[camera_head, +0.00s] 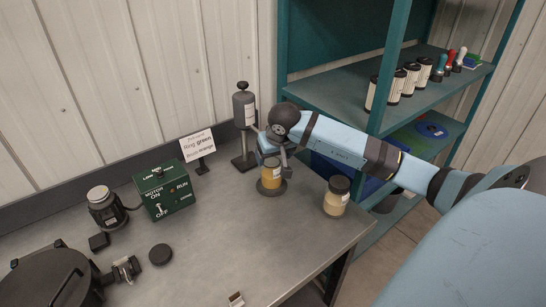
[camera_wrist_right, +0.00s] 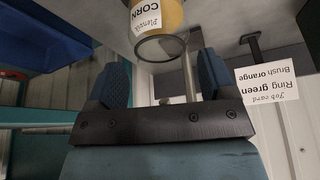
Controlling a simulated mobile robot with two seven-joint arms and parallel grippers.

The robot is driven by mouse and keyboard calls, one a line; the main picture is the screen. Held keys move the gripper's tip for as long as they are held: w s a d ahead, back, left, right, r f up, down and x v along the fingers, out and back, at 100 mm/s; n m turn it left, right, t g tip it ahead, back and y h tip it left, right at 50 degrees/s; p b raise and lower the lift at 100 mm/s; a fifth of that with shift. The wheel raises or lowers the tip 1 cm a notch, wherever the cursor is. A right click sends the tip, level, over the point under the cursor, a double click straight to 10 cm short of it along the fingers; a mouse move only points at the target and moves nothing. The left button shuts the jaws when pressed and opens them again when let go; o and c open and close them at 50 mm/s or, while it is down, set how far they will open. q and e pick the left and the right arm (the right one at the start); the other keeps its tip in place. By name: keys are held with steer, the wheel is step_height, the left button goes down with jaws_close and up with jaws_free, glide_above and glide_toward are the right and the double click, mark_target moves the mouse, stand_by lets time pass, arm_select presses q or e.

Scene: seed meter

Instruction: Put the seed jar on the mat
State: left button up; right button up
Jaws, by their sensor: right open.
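A seed jar with yellow contents (camera_head: 271,174) stands upright on a dark round mat (camera_head: 272,192) near the table's back right. Its label reads CORN in the right wrist view (camera_wrist_right: 160,20). A second jar with pale contents (camera_head: 337,196) stands on the bare table to its right. My right gripper (camera_head: 272,148) is just above the yellow jar. In the right wrist view its two fingers (camera_wrist_right: 161,68) are apart with nothing between them, and the jar is beyond the fingertips. My left gripper is not in view.
A job card (camera_head: 197,145), a grey canister on a stand (camera_head: 244,108) and a green motor box (camera_head: 166,190) line the back. A black puck (camera_head: 160,254) and a dark round machine (camera_head: 62,277) are at left. A teal shelf (camera_head: 400,105) holds several jars. The table's front middle is mostly clear.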

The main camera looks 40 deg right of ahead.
steer(key=v, duration=1.1)
steer(key=shift+s+f, duration=0.1)
